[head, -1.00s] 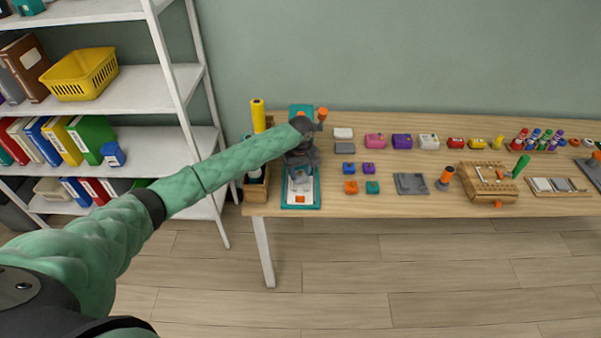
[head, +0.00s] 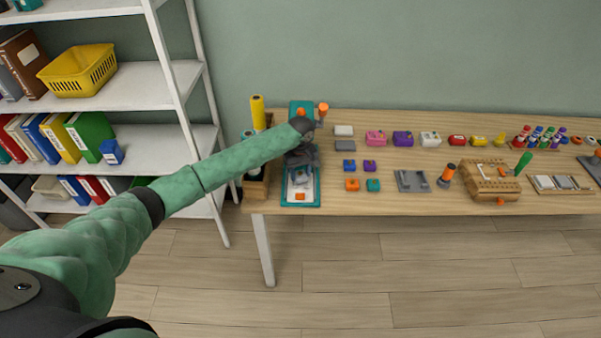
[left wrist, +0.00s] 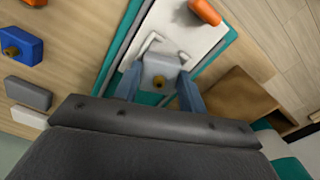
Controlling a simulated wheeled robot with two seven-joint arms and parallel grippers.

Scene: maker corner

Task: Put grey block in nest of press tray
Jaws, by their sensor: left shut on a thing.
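The grey block (left wrist: 158,70) with a brass-coloured knob is between the two blue-grey fingers of my left gripper (left wrist: 160,84), which is shut on it. In the head view my left gripper (head: 301,172) is over the teal press tray (head: 285,203), hiding its middle. In the left wrist view the tray (left wrist: 122,48) has a light plate with a raised pale nest rim (left wrist: 149,42) right by the block's far edge. I cannot tell whether the block rests on the plate or is just above it. My right gripper is out of view.
An orange piece (left wrist: 205,11) lies at the plate's end. Small blue (head: 349,165) and orange (head: 352,185) blocks and a grey slab (head: 345,146) lie to the right.

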